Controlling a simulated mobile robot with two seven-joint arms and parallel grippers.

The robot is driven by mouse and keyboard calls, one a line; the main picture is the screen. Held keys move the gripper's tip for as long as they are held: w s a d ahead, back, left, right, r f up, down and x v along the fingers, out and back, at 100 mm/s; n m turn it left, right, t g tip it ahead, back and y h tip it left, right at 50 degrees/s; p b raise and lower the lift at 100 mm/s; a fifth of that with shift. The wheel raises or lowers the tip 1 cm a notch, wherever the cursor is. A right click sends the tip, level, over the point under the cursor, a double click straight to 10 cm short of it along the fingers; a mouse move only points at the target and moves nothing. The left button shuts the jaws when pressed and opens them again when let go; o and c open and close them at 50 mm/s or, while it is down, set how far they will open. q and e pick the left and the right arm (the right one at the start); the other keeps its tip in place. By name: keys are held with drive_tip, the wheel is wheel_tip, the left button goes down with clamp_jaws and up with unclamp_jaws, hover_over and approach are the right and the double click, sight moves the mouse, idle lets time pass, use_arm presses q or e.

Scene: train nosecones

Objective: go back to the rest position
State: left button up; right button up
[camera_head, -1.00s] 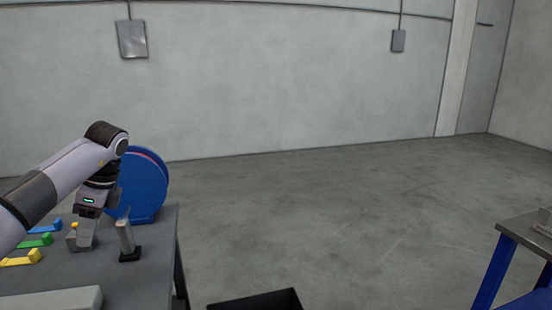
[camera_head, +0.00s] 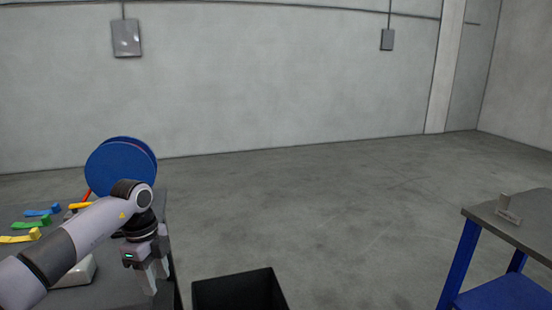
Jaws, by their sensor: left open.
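My left arm comes in from the lower left. Its gripper (camera_head: 155,279) points down over the right front part of the left table (camera_head: 105,290). The two fingers are apart with nothing between them. My right gripper is not in the picture. A pale block (camera_head: 78,272) is partly hidden by my arm.
A black open bin (camera_head: 240,289) stands on the floor right of the left table. A second table with blue legs (camera_head: 520,228) is at the right, with a small grey bracket (camera_head: 508,208) on it.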

use_arm(q)
drive_tip(key=s+d+f+m+h, duration=0.2)
drive_tip(key=s+d+f+h, duration=0.15)
drive_tip(key=d, duration=0.45)
drive_tip(key=s+d+f+m+h, duration=0.2)
drive_tip(key=d+f+h, duration=0.15)
drive_tip(key=d, duration=0.45)
drive_tip(key=s+d+r+n+t+h, duration=0.3)
drive_tip(key=s+d+t+h, duration=0.25)
drive_tip(key=d+h, duration=0.35)
drive_tip(key=s+a+f+n+t+y, duration=0.4)
drive_tip(key=a+f+n+t+y, duration=0.3)
drive_tip(key=a+n+t+y, duration=0.6)
drive_tip(key=s+a+f+n+g, duration=0.2)
drive_tip(key=s+f+g, duration=0.2)
drive_tip(key=s+f, duration=0.1)
drive_tip(key=s+a+f+n+g+y, duration=0.1)
drive_tip(key=s+a+f+n+g, duration=0.2)
drive_tip(key=s+f, duration=0.2)
drive_tip(key=s, duration=0.3)
drive_tip(key=shift+s+a+n+g+y, duration=0.15)
drive_tip(key=shift+n+g+y, duration=0.15)
drive_tip(key=shift+g, duration=0.05)
